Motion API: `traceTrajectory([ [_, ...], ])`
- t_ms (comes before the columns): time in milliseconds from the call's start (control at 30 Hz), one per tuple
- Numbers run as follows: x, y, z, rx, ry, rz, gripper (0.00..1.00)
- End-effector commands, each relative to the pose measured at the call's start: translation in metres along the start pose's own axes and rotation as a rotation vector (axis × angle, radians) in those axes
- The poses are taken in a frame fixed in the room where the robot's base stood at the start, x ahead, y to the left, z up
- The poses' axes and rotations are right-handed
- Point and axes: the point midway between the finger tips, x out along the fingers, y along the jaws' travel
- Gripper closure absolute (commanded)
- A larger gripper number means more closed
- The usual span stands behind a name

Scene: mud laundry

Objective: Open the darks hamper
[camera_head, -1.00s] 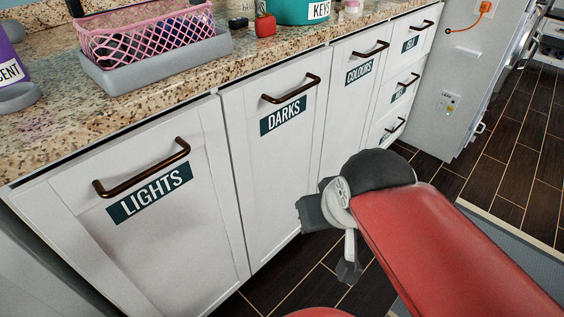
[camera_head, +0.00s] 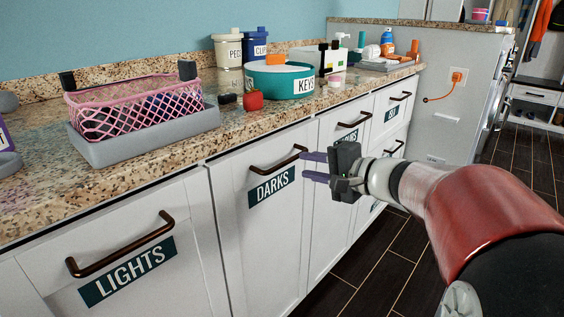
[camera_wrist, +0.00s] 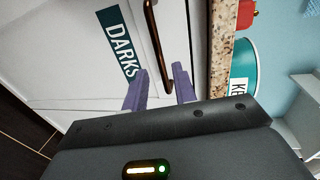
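The darks hamper (camera_head: 258,235) is a white front panel below the counter, with a dark "DARKS" label (camera_head: 272,188). It is closed. Its bronze bar handle (camera_head: 270,163) also shows in the wrist view (camera_wrist: 154,35). My gripper (camera_head: 303,167) is open, with two purple fingers pointing at the handle's right end. In the wrist view, the fingers (camera_wrist: 160,80) stand apart and the handle's near end lies between their tips, closer to the right finger. I cannot tell whether either finger touches the handle.
The lights hamper (camera_head: 120,290) is at left, and the colours hamper and several drawers (camera_head: 395,108) are at right. The granite counter (camera_head: 190,150) overhangs just above the handle, carrying a pink basket (camera_head: 135,102) and a teal keys bowl (camera_head: 275,85). Dark floor (camera_head: 365,265) is clear in front.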

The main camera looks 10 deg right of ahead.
Motion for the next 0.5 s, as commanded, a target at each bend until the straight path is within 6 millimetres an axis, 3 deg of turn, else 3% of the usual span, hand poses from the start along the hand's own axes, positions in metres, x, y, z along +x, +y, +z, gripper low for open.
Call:
traceTrajectory([
  [300,0.05,0.0,0.002,0.002,-0.005,0.003,0.72],
  [500,0.069,0.0,0.002,0.0,-0.003,0.004,0.72],
])
